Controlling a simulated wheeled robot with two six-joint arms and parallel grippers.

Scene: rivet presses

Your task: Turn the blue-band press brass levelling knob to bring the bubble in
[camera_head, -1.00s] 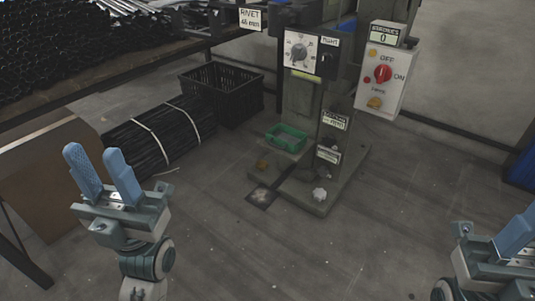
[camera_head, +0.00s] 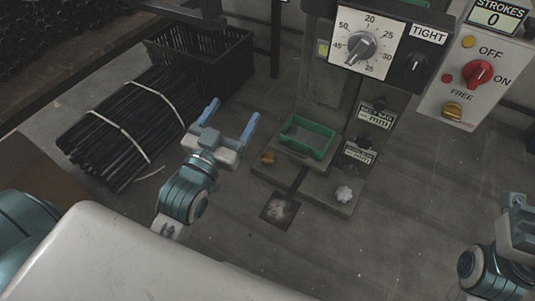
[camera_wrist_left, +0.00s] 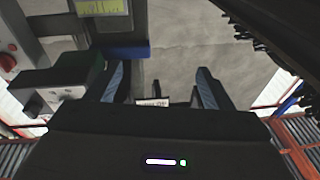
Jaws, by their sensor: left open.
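The press (camera_head: 335,90) stands right of centre in the head view. A small brass-coloured knob (camera_head: 268,157) sits at the left corner of its base, and a pale knob (camera_head: 344,194) at the front corner. A blue band (camera_wrist_left: 124,50) shows in the left wrist view; I cannot tell which machine part bears it. I cannot make out a bubble. My left gripper (camera_head: 236,108) is open and empty, left of the brass knob in the picture and apart from it; its fingers also show in the left wrist view (camera_wrist_left: 163,82). My right gripper (camera_head: 518,222) is at the right edge, partly cut off.
A green tray (camera_head: 306,137) rests on the press base. A black crate (camera_head: 200,55) and a strapped bundle of black rods (camera_head: 125,125) lie to the left.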

